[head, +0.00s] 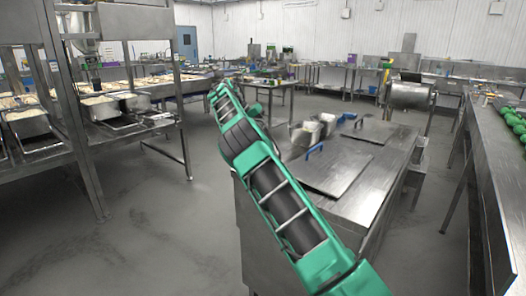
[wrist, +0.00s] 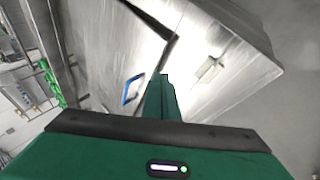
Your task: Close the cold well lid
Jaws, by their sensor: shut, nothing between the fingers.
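A steel counter (head: 352,205) stands right of centre in the head view. I cannot tell which is the cold well lid or how much of a well is uncovered. In the wrist view, my gripper (wrist: 163,92) is shut and empty, pointing toward a steel top. A blue handle (wrist: 131,90) shows left of the fingers, apart from them in the picture. My green arm crosses the head view.
Metal containers (head: 305,133) stand at the counter's back left. A steel rack with trays of rice (head: 28,122) is at the left. A long bench with green items (head: 515,122) runs along the right. Grey floor (head: 160,235) is clear at front left.

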